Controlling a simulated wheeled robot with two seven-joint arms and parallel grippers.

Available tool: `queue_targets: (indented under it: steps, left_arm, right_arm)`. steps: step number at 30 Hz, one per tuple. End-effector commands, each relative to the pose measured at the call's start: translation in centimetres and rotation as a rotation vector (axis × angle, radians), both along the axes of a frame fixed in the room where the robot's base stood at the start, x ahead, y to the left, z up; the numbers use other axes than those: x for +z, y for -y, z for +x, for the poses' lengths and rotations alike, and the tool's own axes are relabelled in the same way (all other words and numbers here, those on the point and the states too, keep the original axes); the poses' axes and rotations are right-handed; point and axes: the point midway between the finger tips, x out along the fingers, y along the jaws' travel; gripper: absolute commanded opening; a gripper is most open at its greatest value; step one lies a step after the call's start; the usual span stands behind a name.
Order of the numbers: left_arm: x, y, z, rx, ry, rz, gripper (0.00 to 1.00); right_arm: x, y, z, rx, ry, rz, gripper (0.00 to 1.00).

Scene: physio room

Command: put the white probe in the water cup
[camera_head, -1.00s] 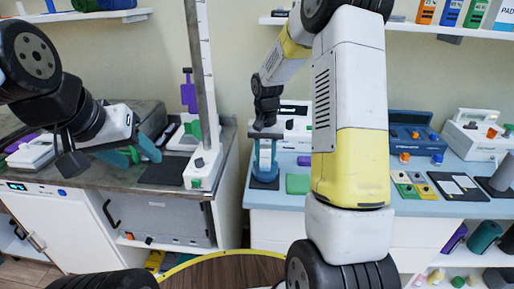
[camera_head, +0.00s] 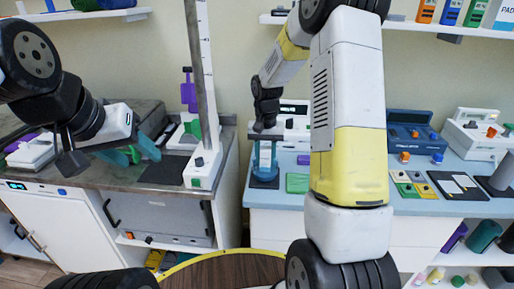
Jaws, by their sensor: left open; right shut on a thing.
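My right gripper (camera_head: 265,156) points down over the blue counter, below its dark wrist. Its teal fingers are shut on a small pale thing, which seems to be the white probe (camera_head: 265,153); the fingers hide most of it. A dark blue base (camera_head: 264,182) shows right under the fingertips. I cannot tell whether it belongs to the water cup or a holder, and no cup shows clearly. My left gripper (camera_head: 133,155) is open and empty over the grey counter at the left, its teal fingers apart.
A green pad (camera_head: 297,183) lies right of the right gripper. A white device (camera_head: 293,128) stands behind it, and a blue device (camera_head: 415,137) stands further right. A black mat (camera_head: 163,171) lies near the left gripper.

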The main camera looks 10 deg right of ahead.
Motion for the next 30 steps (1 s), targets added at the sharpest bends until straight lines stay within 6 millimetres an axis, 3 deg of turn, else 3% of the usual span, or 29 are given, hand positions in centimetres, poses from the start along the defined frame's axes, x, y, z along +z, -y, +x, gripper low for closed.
queue_targets:
  steps: [11, 12, 15, 21, 23, 30]
  left_arm:
    - [0.0, 0.0, 0.0, 0.0, 0.0, 0.0, 0.52]
    - [0.0, 0.0, 0.0, 0.0, 0.0, 0.0, 0.52]
    - [0.0, 0.0, 0.0, 0.0, 0.0, 0.0, 0.52]
    - [0.0, 0.0, 0.0, 0.0, 0.0, 0.0, 0.52]
    - [0.0, 0.0, 0.0, 0.0, 0.0, 0.0, 0.52]
    - [0.0, 0.0, 0.0, 0.0, 0.0, 0.0, 0.52]
  right_arm:
    - [0.0, 0.0, 0.02, 0.0, 0.001, 0.0, 0.0]
    - [0.01, 0.0, 0.02, 0.0, 0.001, 0.0, 0.4]
    - [0.01, 0.0, 0.02, 0.0, 0.001, 0.0, 0.6]
    - [-0.02, 0.0, 0.0, 0.0, 0.0, 0.0, 0.6]
    - [-0.03, 0.0, -0.01, 0.0, 0.0, 0.0, 0.69]
    - [0.62, 0.01, 0.03, 0.0, 0.001, 0.0, 0.68]
